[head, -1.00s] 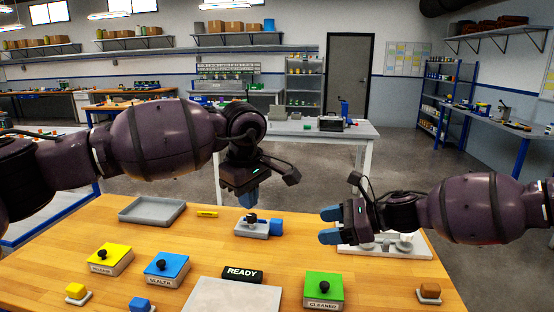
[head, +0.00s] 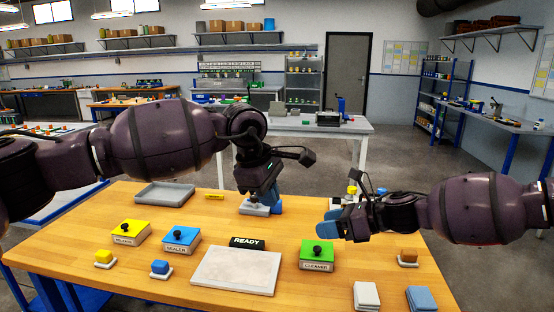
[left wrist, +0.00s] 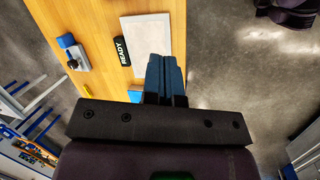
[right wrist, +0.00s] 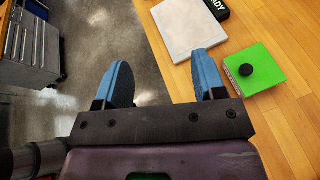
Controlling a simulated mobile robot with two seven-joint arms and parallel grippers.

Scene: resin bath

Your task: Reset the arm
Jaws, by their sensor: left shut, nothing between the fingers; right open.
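My left gripper (head: 268,196) is shut and empty. In the head view it overlaps the grey fixture with a blue block (head: 277,208); in the left wrist view its closed blue fingers (left wrist: 165,75) are well apart from that fixture (left wrist: 76,56). My right gripper (head: 328,224) is open and empty, in the air at the right of the table, its fingers wide apart in the right wrist view (right wrist: 163,82). The green cleaner box (head: 317,255) sits below it on the table. The yellow box (head: 129,233) and blue sealer box (head: 181,241) stand at the left.
A pale plate (head: 237,272) lies mid-table before a black READY sign (head: 247,242). A grey tray (head: 165,194) is at the back left. White (head: 367,296) and blue (head: 420,299) pads lie at front right.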

